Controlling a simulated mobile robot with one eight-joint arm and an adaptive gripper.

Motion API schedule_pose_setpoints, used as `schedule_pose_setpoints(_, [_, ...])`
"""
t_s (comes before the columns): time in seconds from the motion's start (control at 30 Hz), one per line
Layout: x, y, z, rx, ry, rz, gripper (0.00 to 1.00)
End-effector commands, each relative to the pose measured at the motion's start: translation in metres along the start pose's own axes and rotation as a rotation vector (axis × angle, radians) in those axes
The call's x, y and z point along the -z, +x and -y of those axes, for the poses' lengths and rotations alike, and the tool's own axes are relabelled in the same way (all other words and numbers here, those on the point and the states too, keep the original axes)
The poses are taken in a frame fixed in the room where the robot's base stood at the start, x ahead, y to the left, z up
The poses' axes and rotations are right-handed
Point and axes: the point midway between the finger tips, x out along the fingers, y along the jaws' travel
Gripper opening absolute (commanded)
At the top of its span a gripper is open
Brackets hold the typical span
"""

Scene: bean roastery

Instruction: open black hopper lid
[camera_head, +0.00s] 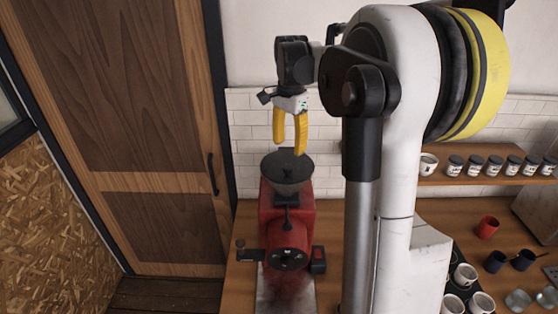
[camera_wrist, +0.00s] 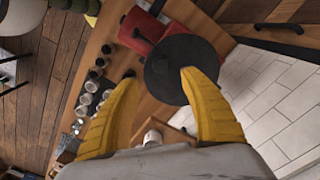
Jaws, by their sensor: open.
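The black hopper lid (camera_head: 288,163) is a round dark disc on top of the hopper of a red grinder (camera_head: 287,228). It lies flat and looks closed in the head view. In the wrist view the lid (camera_wrist: 183,68) is seen from above as a dark disc, with part of its edge behind a finger. My gripper (camera_head: 291,150) has yellow fingers, points down above the lid and is empty. The fingers (camera_wrist: 160,80) are spread apart in the wrist view. The fingertips look close to the lid; I cannot tell the exact gap.
The grinder stands on a wooden counter (camera_head: 237,285) by a white tiled wall (camera_head: 255,118). A wooden door (camera_head: 130,85) is at the left. A shelf with several jars (camera_head: 475,165) and cups, including a red cup (camera_head: 487,228), are at the right.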

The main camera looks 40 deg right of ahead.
Motion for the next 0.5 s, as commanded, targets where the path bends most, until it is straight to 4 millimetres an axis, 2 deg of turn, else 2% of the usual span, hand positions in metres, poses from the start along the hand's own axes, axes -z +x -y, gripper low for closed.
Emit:
schedule_pose_setpoints(0.3, [-0.001,0.061,0.001,0.001,-0.003,-0.001,0.52])
schedule_pose_setpoints(0.5, [-0.001,0.081,0.001,0.001,-0.003,-0.001,0.52])
